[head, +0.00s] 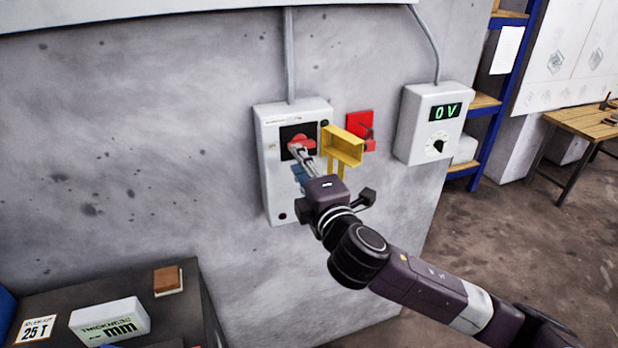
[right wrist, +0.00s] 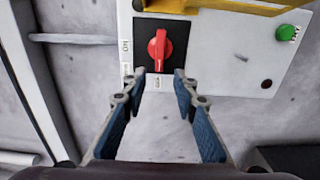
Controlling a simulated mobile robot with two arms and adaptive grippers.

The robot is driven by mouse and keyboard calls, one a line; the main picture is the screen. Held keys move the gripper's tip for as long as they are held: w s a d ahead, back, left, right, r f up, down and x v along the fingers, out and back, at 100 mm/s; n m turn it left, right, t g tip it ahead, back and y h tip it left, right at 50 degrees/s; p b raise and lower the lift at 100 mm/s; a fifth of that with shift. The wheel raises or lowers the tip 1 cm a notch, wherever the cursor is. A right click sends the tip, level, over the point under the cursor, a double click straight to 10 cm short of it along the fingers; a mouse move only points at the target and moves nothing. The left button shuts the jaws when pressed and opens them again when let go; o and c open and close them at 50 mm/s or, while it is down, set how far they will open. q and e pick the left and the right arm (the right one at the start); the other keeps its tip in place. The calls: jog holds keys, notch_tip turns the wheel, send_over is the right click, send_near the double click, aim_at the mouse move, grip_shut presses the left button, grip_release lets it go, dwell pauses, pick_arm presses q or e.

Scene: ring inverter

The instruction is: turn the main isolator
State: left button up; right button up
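The main isolator is a red rotary handle (head: 303,142) on a black square plate, on the front of a pale grey wall box (head: 270,180). In the right wrist view the red handle (right wrist: 160,50) has its long axis running roughly up and down the picture. Small labels sit left of and below the plate. My right gripper (head: 304,157) is at the box front, close to the handle. Its two blue-padded fingers (right wrist: 158,82) are apart and empty, with their tips just short of the handle. My left gripper is in neither view.
A yellow bracket (head: 343,147) juts out right beside the handle. A red plate (head: 361,128) is behind it. A meter box (head: 428,125) reading 0 V hangs to the right. A green button (right wrist: 287,33) is on the isolator box. A dark bench (head: 60,290) stands lower left.

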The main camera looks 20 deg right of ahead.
jog(key=s, duration=0.7)
jog(key=shift+d, duration=0.15)
jog(key=shift+s, duration=0.1)
